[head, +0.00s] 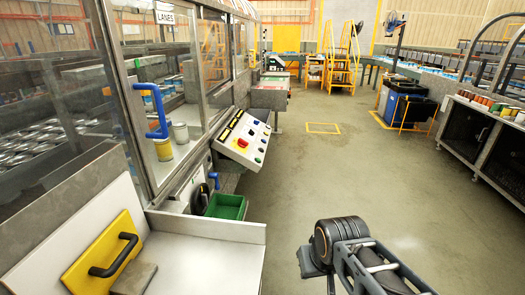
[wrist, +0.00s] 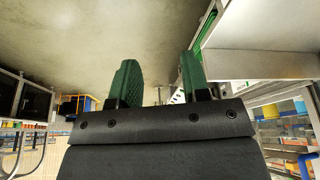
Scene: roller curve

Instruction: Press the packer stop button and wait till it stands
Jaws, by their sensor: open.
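The slanted white control panel (head: 243,137) stands off the machine's side, left of the aisle in the head view. It carries a large red button (head: 242,143) on a yellow patch and several smaller coloured buttons and labels. I cannot read which label marks the packer stop. My gripper (wrist: 160,78) shows in the wrist view with two green fingers spread apart and nothing between them. My arm is at the lower right of the head view, apart from the panel; the fingers do not show there.
A glazed machine with a blue door handle (head: 156,111) lines the left. A green tray (head: 226,206) and a yellow plate with a black handle (head: 105,255) are near it. The aisle floor (head: 315,165) is clear. A dark cabinet (head: 488,140) stands at the right, yellow steps (head: 343,62) behind.

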